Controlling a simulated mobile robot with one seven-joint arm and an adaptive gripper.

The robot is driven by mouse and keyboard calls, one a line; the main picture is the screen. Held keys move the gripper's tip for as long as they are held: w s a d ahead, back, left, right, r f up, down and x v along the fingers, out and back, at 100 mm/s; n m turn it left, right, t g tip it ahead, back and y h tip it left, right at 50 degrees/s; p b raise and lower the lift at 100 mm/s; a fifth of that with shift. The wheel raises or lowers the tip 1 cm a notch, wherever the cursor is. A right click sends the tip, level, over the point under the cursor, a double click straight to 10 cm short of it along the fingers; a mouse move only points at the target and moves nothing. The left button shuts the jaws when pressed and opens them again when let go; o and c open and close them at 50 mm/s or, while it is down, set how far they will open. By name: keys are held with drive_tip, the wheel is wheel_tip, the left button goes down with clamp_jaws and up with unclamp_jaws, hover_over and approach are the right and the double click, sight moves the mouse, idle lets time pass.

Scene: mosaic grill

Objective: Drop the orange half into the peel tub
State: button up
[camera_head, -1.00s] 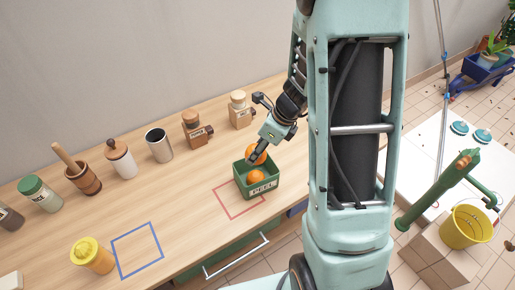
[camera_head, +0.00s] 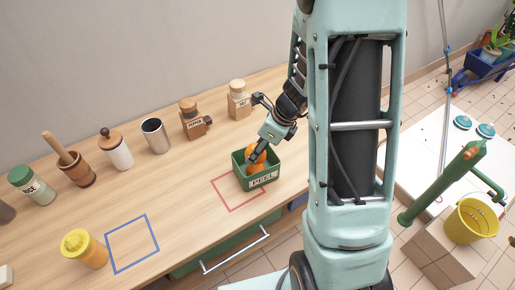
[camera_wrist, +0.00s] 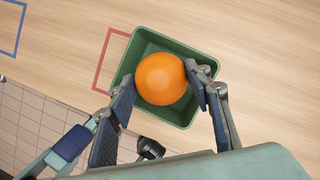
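The green peel tub (camera_head: 264,181), labelled PEEL, stands on the wooden counter. My gripper (camera_head: 256,158) points down into its opening. The orange half (camera_head: 259,150) is between the fingers, partly hidden by one of them in the head view. In the wrist view my gripper (camera_wrist: 161,76) has a finger on each side of the round orange half (camera_wrist: 160,80), against its edges, over the tub (camera_wrist: 180,118). A second orange shape (camera_head: 254,171) shows lower inside the tub in the head view; the wrist view does not show it separately.
A red outline (camera_head: 222,200) lies beside the tub, and a blue outline (camera_head: 121,268) farther left. A yellow-topped juicer (camera_head: 84,250) stands at the front left.

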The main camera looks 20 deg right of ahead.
drive_tip(key=o, duration=0.5)
drive_tip(key=shift+r, duration=0.1)
drive_tip(key=v, duration=1.1)
drive_tip(key=shift+s+d+r, duration=0.1)
drive_tip(key=shift+d+r, duration=0.05)
drive_tip(key=shift+r, duration=0.25)
